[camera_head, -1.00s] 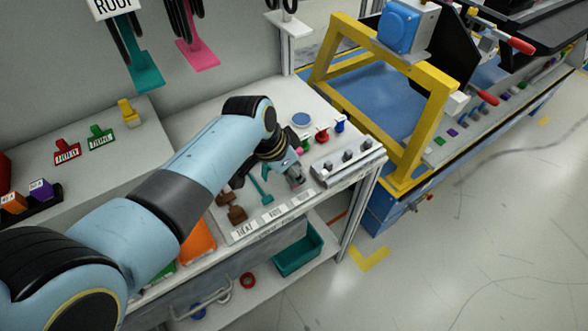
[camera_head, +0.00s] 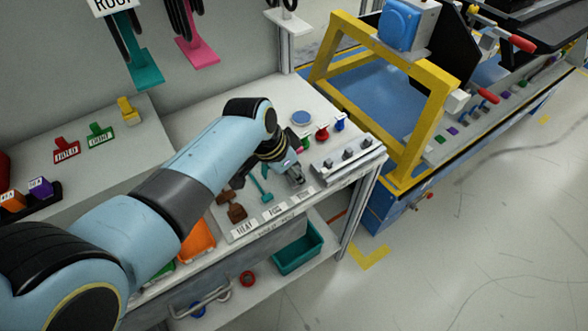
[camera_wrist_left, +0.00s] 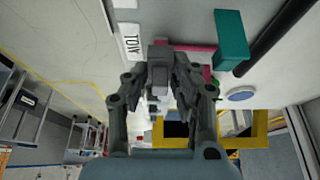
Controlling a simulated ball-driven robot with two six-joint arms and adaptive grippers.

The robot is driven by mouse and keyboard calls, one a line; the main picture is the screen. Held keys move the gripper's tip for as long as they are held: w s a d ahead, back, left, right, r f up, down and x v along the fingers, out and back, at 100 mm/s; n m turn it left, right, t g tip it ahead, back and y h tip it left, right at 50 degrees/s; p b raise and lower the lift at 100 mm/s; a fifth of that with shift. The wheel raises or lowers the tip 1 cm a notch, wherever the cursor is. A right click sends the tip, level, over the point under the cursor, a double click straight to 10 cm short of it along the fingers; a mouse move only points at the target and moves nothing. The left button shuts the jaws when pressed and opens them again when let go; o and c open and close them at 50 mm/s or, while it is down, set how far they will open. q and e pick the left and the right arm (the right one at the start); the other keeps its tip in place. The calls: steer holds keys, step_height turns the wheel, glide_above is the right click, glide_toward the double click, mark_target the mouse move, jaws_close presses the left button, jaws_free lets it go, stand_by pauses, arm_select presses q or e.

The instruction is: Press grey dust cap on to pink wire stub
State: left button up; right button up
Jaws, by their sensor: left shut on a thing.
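My left gripper (camera_head: 295,174) is over the front right part of the white bench, close to a grey rail with several knobs. In the left wrist view the fingers (camera_wrist_left: 172,62) are closed around a small grey piece (camera_wrist_left: 158,52), which looks like the grey dust cap. Its outline merges with the grey fingers. A small pink piece (camera_head: 300,151) shows beside the gripper in the head view; I cannot tell whether it is the pink wire stub. A pink flat piece (camera_wrist_left: 200,48) lies partly behind the fingers in the wrist view. My right gripper is out of view.
The knobbed rail (camera_head: 346,160) stands right of the gripper. A teal tool (camera_head: 262,188) and brown pieces (camera_head: 236,208) lie left of it. Red (camera_head: 322,133) and blue (camera_head: 340,124) pieces stand behind. A yellow frame (camera_head: 432,120) rises beyond the bench's right edge.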

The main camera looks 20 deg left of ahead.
arm_select(q)
steer(key=shift+f+b, duration=0.6)
steer(key=shift+f, duration=0.25)
steer(key=o, duration=0.8)
steer(key=shift+o, duration=0.2)
steer(key=shift+r, duration=0.1)
steer(key=v, duration=1.1)
steer(key=shift+s+r, duration=0.25)
steer(key=shift+r, duration=0.05)
steer(key=shift+a, duration=0.1)
